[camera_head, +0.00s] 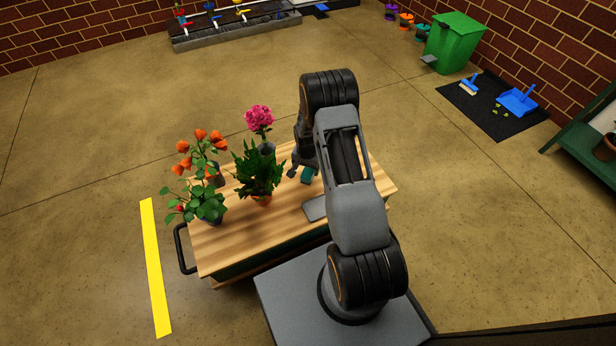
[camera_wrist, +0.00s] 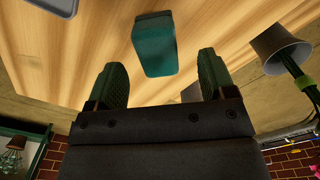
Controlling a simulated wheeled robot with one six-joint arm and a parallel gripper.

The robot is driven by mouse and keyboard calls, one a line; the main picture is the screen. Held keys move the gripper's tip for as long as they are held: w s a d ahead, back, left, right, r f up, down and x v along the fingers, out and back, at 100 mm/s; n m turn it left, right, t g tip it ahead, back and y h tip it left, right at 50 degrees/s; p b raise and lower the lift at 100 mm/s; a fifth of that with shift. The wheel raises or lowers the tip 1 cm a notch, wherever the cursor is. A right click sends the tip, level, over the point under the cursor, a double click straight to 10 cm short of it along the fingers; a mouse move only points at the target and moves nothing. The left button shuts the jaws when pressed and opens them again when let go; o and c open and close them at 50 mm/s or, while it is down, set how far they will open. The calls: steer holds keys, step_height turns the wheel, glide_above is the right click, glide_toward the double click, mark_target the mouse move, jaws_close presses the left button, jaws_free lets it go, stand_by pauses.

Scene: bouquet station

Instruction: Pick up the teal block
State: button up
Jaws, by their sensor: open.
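The teal block (camera_head: 308,174) lies on the wooden cart top (camera_head: 228,245), right of the potted plants and partly hidden by my arm in the head view. In the wrist view the teal block (camera_wrist: 154,44) stands out against the wood, just beyond my fingertips and roughly between their lines. My gripper (camera_wrist: 162,76) is open and empty, with one finger on each side. In the head view my gripper (camera_head: 294,172) is low over the cart beside the block, mostly hidden by the arm. I cannot tell the exact gap to the block.
A grey vase (camera_wrist: 276,50) is close to my right finger in the wrist view. On the cart stand a pink flower (camera_head: 259,118), a leafy fern (camera_head: 258,170) and orange flowers (camera_head: 200,140). A grey flat item (camera_head: 315,209) lies near the cart's front edge.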

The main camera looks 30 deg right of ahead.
mark_target(308, 172)
steer(key=shift+d+f+b, duration=0.15)
steer(key=shift+f+b, duration=0.55)
steer(key=shift+f, duration=0.65)
steer(key=shift+d+f+b, duration=0.1)
steer(key=shift+f+b, duration=0.6)
steer(key=shift+f, duration=0.65)
steer(key=shift+r, duration=0.1)
steer(key=c, duration=1.1)
step_height(308, 172, up, 4)
steer(key=p, duration=0.2)
steer(key=shift+p, duration=0.35)
steer(key=s+a+r+p, duration=0.1)
steer(key=s+r, duration=0.2)
steer(key=s, duration=0.1)
steer(key=s+a+r+p, duration=0.1)
steer(key=s+r+p, duration=0.1)
steer(key=s, duration=0.3)
steer(key=s+a+r+p, duration=0.1)
steer(key=s+r+p, duration=0.1)
steer(key=s+r, duration=0.2)
steer(key=shift+s, duration=0.4)
